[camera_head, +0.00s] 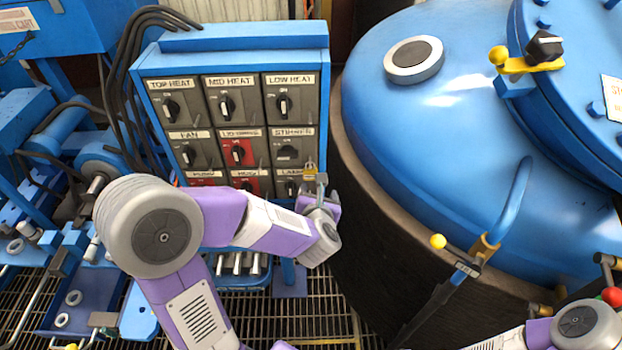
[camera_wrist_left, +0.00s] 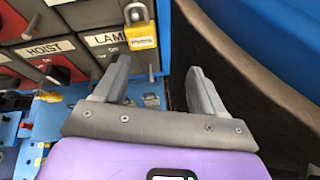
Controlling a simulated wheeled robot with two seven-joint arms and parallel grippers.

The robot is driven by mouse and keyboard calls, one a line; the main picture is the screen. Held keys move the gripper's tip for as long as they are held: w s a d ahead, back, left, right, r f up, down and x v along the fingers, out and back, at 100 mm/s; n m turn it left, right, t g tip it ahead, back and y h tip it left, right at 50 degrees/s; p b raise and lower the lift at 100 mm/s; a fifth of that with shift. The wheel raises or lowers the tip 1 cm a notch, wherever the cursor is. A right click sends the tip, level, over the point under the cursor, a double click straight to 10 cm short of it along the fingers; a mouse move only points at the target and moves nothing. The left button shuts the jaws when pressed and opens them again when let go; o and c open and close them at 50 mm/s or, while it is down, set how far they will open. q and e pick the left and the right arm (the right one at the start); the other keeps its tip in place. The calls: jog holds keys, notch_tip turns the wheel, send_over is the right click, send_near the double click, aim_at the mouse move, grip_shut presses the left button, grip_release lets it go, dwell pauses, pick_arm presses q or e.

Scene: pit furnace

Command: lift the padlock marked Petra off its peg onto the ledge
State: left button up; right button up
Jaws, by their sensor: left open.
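A yellow padlock (camera_wrist_left: 143,36) with a grey shackle hangs by the LAMP switch in the left wrist view. It has a pale label whose name I cannot read. It also shows small in the head view (camera_head: 309,171), at the panel's lower right. My left gripper (camera_wrist_left: 158,66) is open and empty. Its fingers point toward the panel, just below the padlock and apart from it. In the head view my left gripper (camera_head: 320,184) is at the panel's lower right corner. I cannot make out the ledge for certain. My right gripper is out of view.
The blue switch panel (camera_head: 244,57) has rows of labelled switches. A large blue furnace lid (camera_head: 450,130) on a dark body stands close to the right of my left gripper. A lever with a yellow knob (camera_head: 438,241) stands in front of it. Black cables (camera_head: 128,60) run left of the panel.

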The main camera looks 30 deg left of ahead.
aim_at(310, 172)
pick_arm(q)
jog(key=w+a+n, duration=0.2)
jog(key=w+a, duration=0.1)
jog(key=w+a+n+y+b, duration=0.1)
jog(key=w+a, duration=0.1)
jog(key=shift+r+n, duration=0.35)
jog(key=shift+n, duration=0.05)
jog(key=shift+c, duration=0.4)
jog(key=c, duration=1.1)
jog(key=shift+r, duration=0.45)
jog(key=shift+s+d, duration=0.25)
jog(key=shift+s, duration=0.15)
jog(key=shift+s+d+b, duration=0.35)
jog(key=shift+s+d, duration=0.1)
jog(key=shift+s, duration=0.25)
jog(key=shift+s+d+b, duration=0.35)
jog(key=shift+s+d, duration=0.05)
jog(key=shift+s, duration=0.35)
jog(key=shift+s+d+b, duration=0.35)
jog(key=shift+s+d, duration=0.1)
jog(key=shift+s, duration=0.25)
